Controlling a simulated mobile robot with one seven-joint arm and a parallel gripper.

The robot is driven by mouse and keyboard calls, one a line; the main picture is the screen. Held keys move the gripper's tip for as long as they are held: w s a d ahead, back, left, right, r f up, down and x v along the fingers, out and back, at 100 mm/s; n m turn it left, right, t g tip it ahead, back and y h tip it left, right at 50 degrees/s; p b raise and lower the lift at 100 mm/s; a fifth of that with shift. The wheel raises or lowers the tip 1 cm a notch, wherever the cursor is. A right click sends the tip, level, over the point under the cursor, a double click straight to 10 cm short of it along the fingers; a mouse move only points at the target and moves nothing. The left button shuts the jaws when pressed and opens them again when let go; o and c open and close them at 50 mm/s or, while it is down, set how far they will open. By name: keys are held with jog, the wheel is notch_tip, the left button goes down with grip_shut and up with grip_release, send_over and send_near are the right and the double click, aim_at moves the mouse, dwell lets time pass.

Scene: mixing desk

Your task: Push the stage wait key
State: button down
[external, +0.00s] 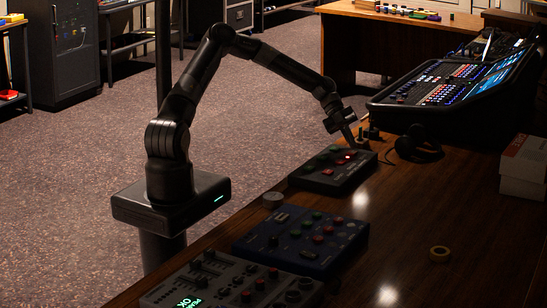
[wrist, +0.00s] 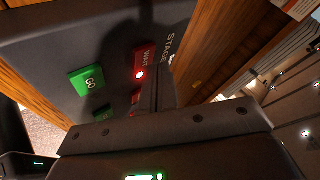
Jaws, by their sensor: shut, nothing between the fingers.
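The dark cue box (external: 318,180) lies on the wooden desk, with green and red keys on top. In the wrist view, the red key marked WAIT (wrist: 144,58) sits beside the printed word STAGE and has a bright lit spot on it. A green key (wrist: 87,80) is to its left, and another red key (wrist: 135,98), partly hidden, is below it. My gripper (external: 351,143) is shut and empty, pointing down over the far end of the box. In the wrist view its fingers (wrist: 154,82) are close beside the WAIT key; I cannot tell whether they touch it.
Headphones (external: 415,147) lie right of the box, and a large mixing console (external: 450,90) stands behind. A blue box with knobs (external: 300,240) and a grey one (external: 230,285) are nearer.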

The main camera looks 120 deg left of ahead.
aim_at(350, 151)
jog(key=shift+f, duration=0.1)
jog(key=shift+f, duration=0.3)
dwell(0.3)
jog(key=shift+r, duration=0.45)
jog(key=shift+r, duration=3)
